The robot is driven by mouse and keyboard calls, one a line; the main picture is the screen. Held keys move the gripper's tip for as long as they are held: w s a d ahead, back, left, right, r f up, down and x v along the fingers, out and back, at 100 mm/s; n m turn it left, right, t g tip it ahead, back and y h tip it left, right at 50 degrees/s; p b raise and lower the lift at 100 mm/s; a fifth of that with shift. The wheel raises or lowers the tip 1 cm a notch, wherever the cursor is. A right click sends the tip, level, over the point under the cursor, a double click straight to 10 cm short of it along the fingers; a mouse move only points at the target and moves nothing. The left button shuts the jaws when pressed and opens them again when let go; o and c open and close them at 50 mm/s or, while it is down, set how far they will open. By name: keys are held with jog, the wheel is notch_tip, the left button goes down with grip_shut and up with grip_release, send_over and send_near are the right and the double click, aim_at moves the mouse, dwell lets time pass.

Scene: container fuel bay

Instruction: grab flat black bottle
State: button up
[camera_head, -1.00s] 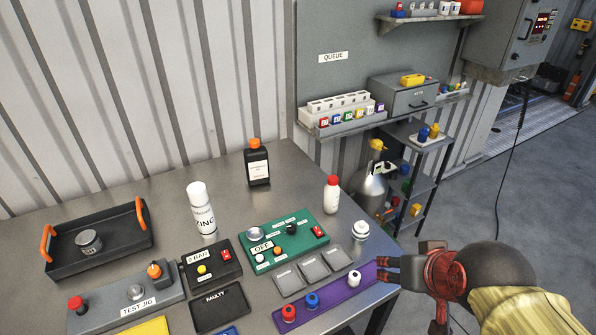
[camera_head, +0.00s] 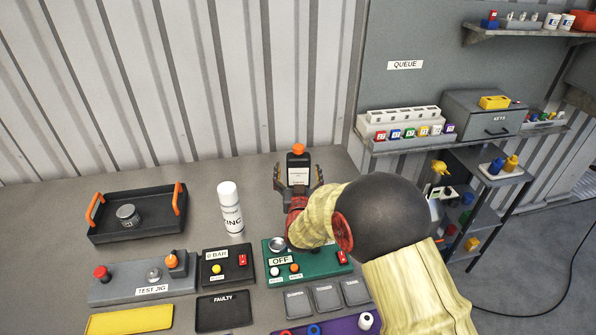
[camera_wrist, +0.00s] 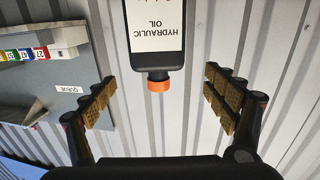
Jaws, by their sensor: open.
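The flat black bottle (camera_head: 298,160) with an orange cap and a white label stands upright at the back of the metal table, near the corrugated wall. In the wrist view the bottle (camera_wrist: 156,50) appears upside down, and its label reads "HYDRAULIC OIL". My gripper (camera_head: 298,190) is open, with one finger on each side of the bottle in the head view. In the wrist view my gripper's fingers (camera_wrist: 163,100) are spread wide, with clear gaps to the bottle on both sides. The bottle's lower part is partly hidden by my gripper in the head view.
A white spray can (camera_head: 231,210) stands left of my gripper. A black tray (camera_head: 140,230) with orange handles is at the far left. A green panel (camera_head: 315,266) lies below my arm. A shelf unit (camera_head: 490,190) stands at the right. Bare table lies left of the bottle.

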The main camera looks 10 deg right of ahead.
aim_at(299, 162)
jog(key=w, duration=0.2)
jog(key=w+d+b, duration=0.1)
jog(key=w, duration=0.1)
jog(key=w+b, duration=0.1)
jog(key=w, duration=0.1)
jog(key=shift+w+d+f, duration=0.35)
jog(key=shift+w+f, duration=0.05)
jog(key=shift+w+r, duration=0.1)
jog(key=shift+w, duration=0.2)
jog(key=c, duration=2.1)
jog(key=shift+r, duration=0.15)
jog(key=shift+c, duration=0.5)
